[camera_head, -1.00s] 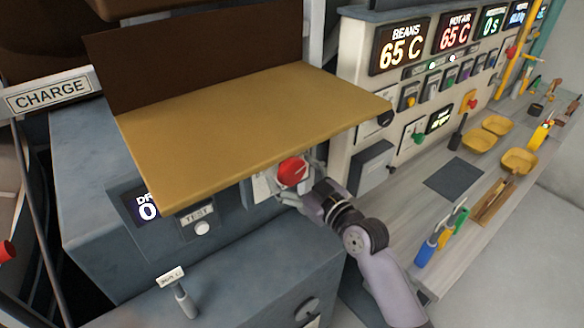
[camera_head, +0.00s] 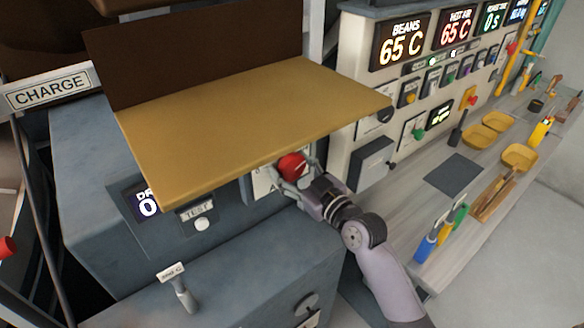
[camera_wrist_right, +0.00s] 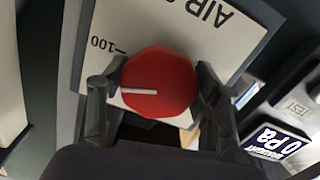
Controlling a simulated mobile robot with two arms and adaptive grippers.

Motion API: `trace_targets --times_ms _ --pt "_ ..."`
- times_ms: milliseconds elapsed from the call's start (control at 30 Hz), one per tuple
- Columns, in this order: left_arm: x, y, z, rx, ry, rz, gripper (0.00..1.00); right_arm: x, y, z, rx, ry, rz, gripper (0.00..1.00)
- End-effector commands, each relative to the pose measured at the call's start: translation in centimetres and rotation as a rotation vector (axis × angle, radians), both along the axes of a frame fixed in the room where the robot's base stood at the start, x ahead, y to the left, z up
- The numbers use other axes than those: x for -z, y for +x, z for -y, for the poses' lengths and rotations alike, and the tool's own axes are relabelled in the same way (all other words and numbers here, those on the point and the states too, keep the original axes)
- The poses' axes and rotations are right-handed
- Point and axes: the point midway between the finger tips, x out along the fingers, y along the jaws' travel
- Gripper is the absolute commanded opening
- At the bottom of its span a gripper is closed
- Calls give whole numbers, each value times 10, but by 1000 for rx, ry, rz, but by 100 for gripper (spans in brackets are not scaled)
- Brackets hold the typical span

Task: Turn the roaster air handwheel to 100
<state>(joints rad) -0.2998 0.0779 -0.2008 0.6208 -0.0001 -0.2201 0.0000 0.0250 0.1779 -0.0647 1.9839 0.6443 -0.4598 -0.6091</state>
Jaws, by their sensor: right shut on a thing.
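The roaster air handwheel is a red round knob (camera_head: 291,166) under the front edge of the yellow-brown shelf. In the right wrist view the red knob (camera_wrist_right: 160,84) has a white pointer line that points left. The white plate (camera_wrist_right: 185,30) behind it reads "AIR" in part and has a "100" mark up and left of the knob. The pointer lies below that mark in the picture, apart from it. My right gripper (camera_head: 297,174) is shut on the knob, one finger on each side (camera_wrist_right: 158,92). The rest of the dial is hidden. My left gripper is not in view.
The shelf (camera_head: 250,120) overhangs the knob closely. A TEST button (camera_head: 202,224) and a draught display (camera_head: 147,205) are to its left, with a small lever (camera_head: 182,293) below. A control panel (camera_head: 362,100) and a bench (camera_head: 410,200) with tools and yellow trays are to the right.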

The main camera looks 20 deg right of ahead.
Motion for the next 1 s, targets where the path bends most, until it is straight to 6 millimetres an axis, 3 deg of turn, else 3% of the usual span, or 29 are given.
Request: trace_targets --times_ms 167,567,867,900,1000 --pt "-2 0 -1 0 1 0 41 -1 0 0 0 16 -7 30" --pt "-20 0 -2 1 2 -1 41 -2 0 -1 -1 336 -122 30" --pt "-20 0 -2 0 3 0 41 -1 0 -1 -1 357 -127 30" --pt "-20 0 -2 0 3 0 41 -1 0 -1 -1 357 -127 59" --pt "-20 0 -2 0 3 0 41 -1 0 -1 0 356 -126 66"
